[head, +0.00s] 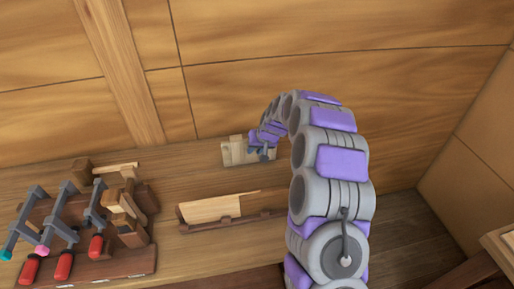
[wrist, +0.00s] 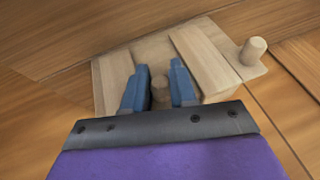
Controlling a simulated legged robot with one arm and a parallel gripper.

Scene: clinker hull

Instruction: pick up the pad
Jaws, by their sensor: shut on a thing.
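My gripper (wrist: 159,72) has its two blue fingers around a small brown wooden piece, which I take to be the pad (wrist: 160,92), and is shut on it. Its lower part is hidden behind the gripper body. Beyond and beside it is a pale wooden holder with two raised strips, the left one (wrist: 114,79) and the right one (wrist: 204,60). In the head view my gripper (head: 262,151) is at the right side of this pale holder (head: 233,153), near the back wall. The pad cannot be made out there.
A round wooden peg (wrist: 253,50) stands at the holder's right corner. In the head view a low rack (head: 230,220) with a pale board (head: 212,208) lies in front. A dark wooden rack with several clamps (head: 70,225) is at the left. Plank walls close the back and right.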

